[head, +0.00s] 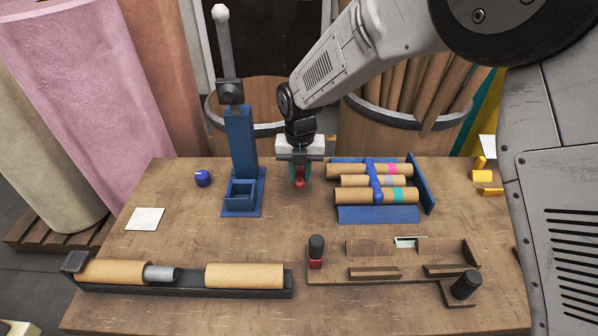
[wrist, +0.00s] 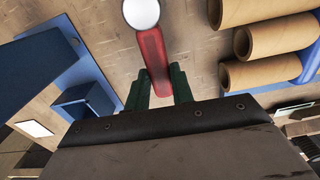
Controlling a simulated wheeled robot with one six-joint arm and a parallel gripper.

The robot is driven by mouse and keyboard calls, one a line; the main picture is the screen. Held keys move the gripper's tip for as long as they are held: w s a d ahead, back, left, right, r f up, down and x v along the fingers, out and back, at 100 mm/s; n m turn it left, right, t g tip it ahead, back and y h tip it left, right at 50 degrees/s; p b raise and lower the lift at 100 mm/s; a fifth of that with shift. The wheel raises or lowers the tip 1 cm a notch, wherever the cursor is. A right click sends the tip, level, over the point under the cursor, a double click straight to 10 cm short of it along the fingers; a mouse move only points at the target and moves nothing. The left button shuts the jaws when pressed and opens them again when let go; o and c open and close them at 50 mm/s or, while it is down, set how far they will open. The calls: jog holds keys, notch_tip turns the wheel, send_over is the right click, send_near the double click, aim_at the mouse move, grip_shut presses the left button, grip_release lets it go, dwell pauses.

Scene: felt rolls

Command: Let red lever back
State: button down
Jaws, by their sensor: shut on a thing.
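My gripper (head: 300,166) is shut on a long red piece (head: 299,183) and holds it above the middle of the table. In the wrist view this red piece (wrist: 153,52) lies between the green fingers and has a white round end. A separate lever with a red foot and a black knob (head: 316,245) stands upright at the left end of the brown fixture (head: 385,277). My gripper is apart from that lever, behind it in the head view. Whether the held red piece belongs to a lever I cannot tell.
A blue press (head: 241,145) with a ball-topped handle stands left of my gripper. A blue rack (head: 378,214) with several cardboard tubes lies to the right. A dark trough (head: 190,288) with rolls lies front left. The table between press and trough is mostly clear.

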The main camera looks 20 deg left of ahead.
aim_at(300, 175)
jog(key=shift+w+r, duration=0.1)
jog(key=c, duration=1.2)
grip_release()
notch_tip(300, 175, up, 8)
jog(key=shift+f, duration=0.15)
